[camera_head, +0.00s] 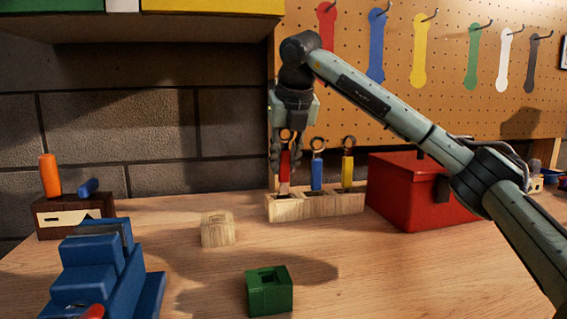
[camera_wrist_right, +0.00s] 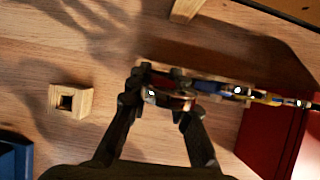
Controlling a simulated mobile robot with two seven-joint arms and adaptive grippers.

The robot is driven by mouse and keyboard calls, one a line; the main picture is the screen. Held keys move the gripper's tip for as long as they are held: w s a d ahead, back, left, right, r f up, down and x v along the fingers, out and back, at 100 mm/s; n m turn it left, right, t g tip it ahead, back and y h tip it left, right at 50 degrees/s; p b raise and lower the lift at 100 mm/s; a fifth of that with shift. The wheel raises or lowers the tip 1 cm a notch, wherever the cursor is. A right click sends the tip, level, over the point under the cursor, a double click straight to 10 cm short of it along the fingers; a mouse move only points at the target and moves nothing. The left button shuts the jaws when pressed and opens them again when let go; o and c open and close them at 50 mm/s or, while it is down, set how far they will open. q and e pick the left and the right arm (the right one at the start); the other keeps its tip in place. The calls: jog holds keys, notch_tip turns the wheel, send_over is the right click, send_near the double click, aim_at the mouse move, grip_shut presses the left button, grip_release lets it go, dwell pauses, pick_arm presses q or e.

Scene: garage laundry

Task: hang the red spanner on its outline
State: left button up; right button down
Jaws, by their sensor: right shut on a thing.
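The red spanner (camera_head: 285,170) stands upright in the left slot of a wooden block rack (camera_head: 318,205). My right gripper (camera_head: 287,160) points down and is shut on its upper part; its ring end is mostly hidden by the fingers. In the right wrist view the fingers (camera_wrist_right: 165,86) close around the spanner's ring (camera_wrist_right: 172,100). The red outline (camera_head: 326,25) with its hook is on the pegboard (camera_head: 390,105), above and right of the gripper; my arm passes by its lower end. My left gripper is not in view.
A blue spanner (camera_head: 317,170) and a yellow spanner (camera_head: 348,170) stand in the same rack, close by. A red box (camera_head: 415,195) is right of it. A wooden block (camera_head: 217,230), green block (camera_head: 270,292) and blue stepped object (camera_head: 100,270) stand on the bench. Other coloured outlines hang rightward.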

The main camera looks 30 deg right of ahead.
jog(key=shift+w+d+r+g+p, duration=0.1)
jog(key=shift+w+r+g+p, duration=0.1)
jog(key=shift+w+g+p, duration=0.25)
jog(key=shift+f, duration=0.7)
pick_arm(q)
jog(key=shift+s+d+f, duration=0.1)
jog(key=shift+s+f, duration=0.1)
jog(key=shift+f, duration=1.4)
pick_arm(e)
jog(key=shift+f, duration=0.65)
jog(key=shift+f, duration=0.15)
jog(key=c, duration=1.4)
grip_release()
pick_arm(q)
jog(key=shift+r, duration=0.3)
pick_arm(e)
jog(key=shift+o, duration=0.2)
